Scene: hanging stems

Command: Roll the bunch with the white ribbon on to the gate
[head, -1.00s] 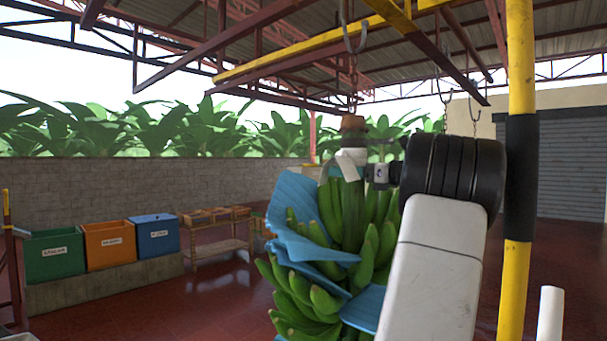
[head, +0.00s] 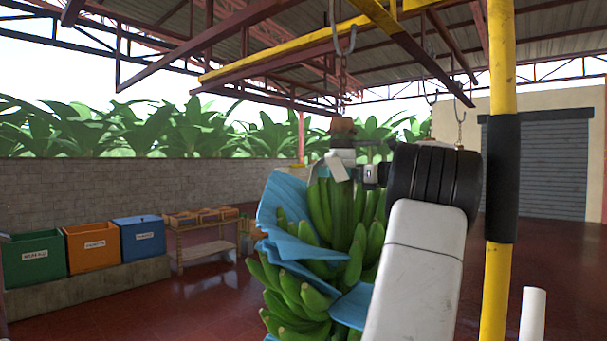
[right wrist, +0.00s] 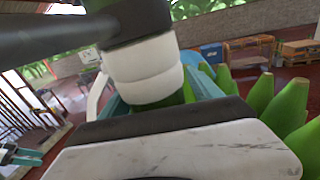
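The bunch of green bananas (head: 357,221), partly wrapped in blue sheeting (head: 283,212), hangs upright from a chain and hook (head: 342,42). A white ribbon (head: 337,167) is tied around its stem; it also shows close up in the right wrist view (right wrist: 143,70). My right gripper (head: 371,172) is at the stem beside the ribbon, with the dark wrist and white forearm just right of it. A dark bar meets the stem above the ribbon in the wrist view. No gate is clearly recognisable.
A yellow overhead rail (head: 300,50) runs above the bunch. A yellow-black post (head: 501,130) stands close at right. Green (head: 35,258), orange (head: 93,246) and blue bins (head: 139,237) stand on a ledge at left, near a wooden rack (head: 205,245). Red floor between is clear.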

